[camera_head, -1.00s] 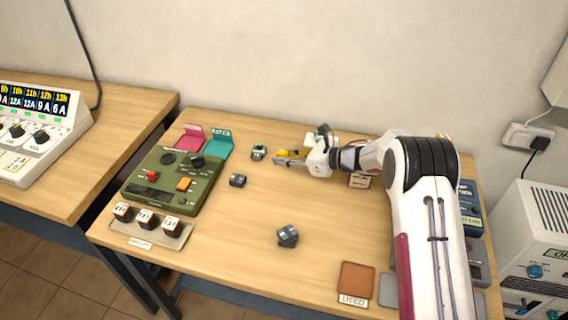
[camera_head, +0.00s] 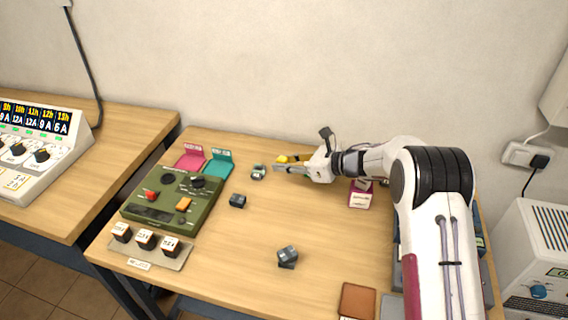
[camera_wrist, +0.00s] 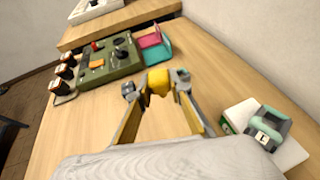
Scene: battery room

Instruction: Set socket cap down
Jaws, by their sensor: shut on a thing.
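The socket cap appears to be the small yellow piece (camera_head: 283,158); it also shows in the wrist view (camera_wrist: 157,82), between the fingertips. My gripper (camera_head: 278,163) is shut on it and points left over the back part of the table. In the wrist view, the two fingers (camera_wrist: 157,90) stand on either side of the cap. The cap appears to be clear of the tabletop, but its height is hard to judge. Its underside is hidden.
A green control panel (camera_head: 172,199) stands left, with pink (camera_head: 190,158) and teal (camera_head: 219,162) cards behind it. Small dark blocks (camera_head: 237,201) (camera_head: 287,257) and a teal-grey piece (camera_head: 258,172) lie on the table. Another teal-grey piece (camera_wrist: 266,127) sits right in the wrist view. Centre table is mostly clear.

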